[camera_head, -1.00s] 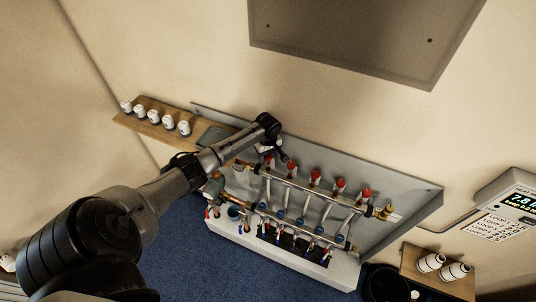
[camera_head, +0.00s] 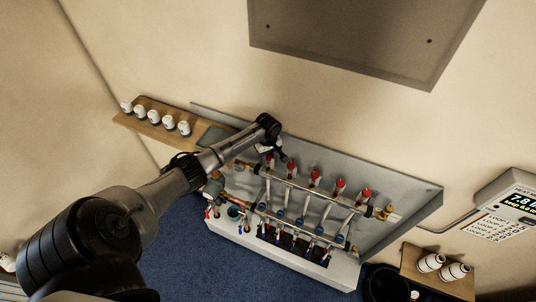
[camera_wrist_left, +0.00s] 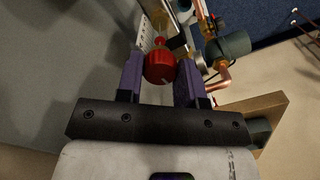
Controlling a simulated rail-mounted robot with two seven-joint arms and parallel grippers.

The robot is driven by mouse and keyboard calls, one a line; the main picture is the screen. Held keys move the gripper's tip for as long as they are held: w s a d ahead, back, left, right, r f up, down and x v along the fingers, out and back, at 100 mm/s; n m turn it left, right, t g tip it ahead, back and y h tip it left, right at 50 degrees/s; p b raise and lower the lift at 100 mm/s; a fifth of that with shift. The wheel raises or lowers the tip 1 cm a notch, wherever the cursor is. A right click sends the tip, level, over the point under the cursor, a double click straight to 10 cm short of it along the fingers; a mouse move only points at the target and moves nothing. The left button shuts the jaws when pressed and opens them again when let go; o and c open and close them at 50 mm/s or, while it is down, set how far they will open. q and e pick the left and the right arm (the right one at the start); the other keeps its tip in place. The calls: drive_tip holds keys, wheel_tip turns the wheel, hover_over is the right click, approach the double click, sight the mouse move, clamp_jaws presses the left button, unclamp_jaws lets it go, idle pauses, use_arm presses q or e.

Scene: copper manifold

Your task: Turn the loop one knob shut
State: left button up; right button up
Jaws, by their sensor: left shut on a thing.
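The manifold has an upper row of red knobs and a lower row of blue knobs (camera_head: 279,211) in the head view. My left gripper (camera_head: 268,155) is at the left end of the red row, where the loop one knob would be. In the left wrist view, a red knob (camera_wrist_left: 160,67) sits between the two purple fingers of the left gripper (camera_wrist_left: 161,75), which are shut on it. In the head view the arm's wrist largely hides this knob. Other red knobs, such as the second one (camera_head: 292,169), stand free to the right. My right gripper is not in view.
A wooden shelf (camera_head: 150,131) with several white caps is at the left. A controller box (camera_head: 512,199) is on the right wall. A lower right shelf (camera_head: 436,281) holds two white items beside a black bin (camera_head: 381,283). Copper pipes (camera_wrist_left: 218,81) run close to the gripper.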

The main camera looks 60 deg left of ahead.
use_arm(q)
drive_tip(key=m+p, duration=0.2)
drive_tip(key=m, duration=0.1)
drive_tip(key=shift+r, duration=0.2)
drive_tip(key=m+p, duration=0.1)
drive_tip(key=m, duration=0.1)
drive_tip(key=shift+m+p, duration=0.35)
drive_tip(key=shift+m, duration=0.05)
drive_tip(key=m, duration=0.2)
drive_tip(key=shift+f+m+p, duration=0.1)
drive_tip(key=shift+m+p, duration=0.3)
drive_tip(key=m, duration=0.5)
drive_tip(key=shift+p, duration=0.35)
drive_tip(key=m, duration=0.4)
drive_tip(key=shift+f, duration=0.1)
drive_tip(key=shift+m, duration=0.5)
drive_tip(key=o, duration=0.9)
